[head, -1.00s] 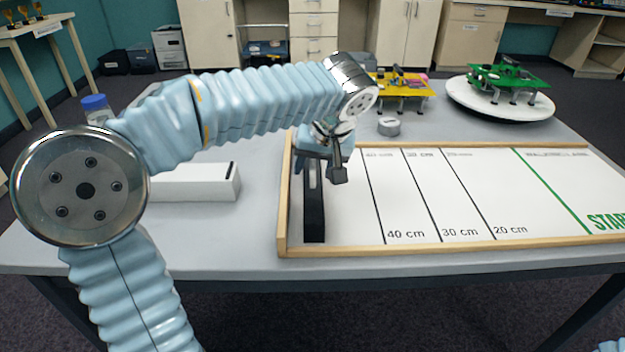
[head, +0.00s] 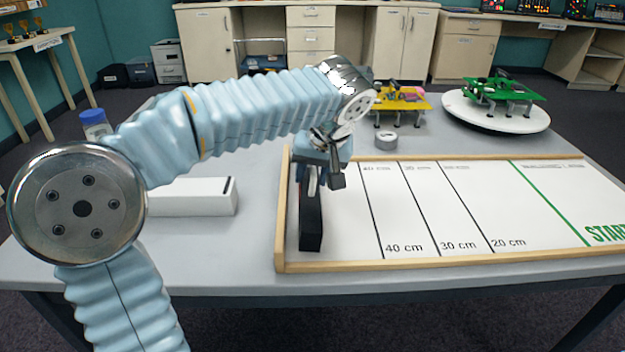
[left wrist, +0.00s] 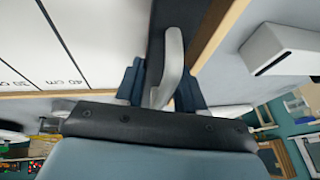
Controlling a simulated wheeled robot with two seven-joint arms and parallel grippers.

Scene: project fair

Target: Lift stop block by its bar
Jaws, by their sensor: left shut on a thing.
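The stop block (head: 311,232) is a long black block at the left end of the white lane board (head: 350,225). Its pale bar (head: 312,181) stands on top and is partly hidden by my left gripper (head: 322,168). The left wrist view shows the curved pale bar (left wrist: 171,62) between the dark blue fingers of the left gripper (left wrist: 160,88), with the black block (left wrist: 168,12) behind it. The gripper is shut on the bar. The block seems to be slightly off the board, inside the wooden rim; the gap is hard to judge. My right gripper is out of view.
A wooden rim (head: 430,260) edges the board. A white box (head: 192,197) lies to the left, near a blue-capped bottle (head: 95,122). Behind the board are a grey round tin (head: 386,140), a yellow walker (head: 402,102) and a green walker (head: 505,92) on a white disc (head: 470,110).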

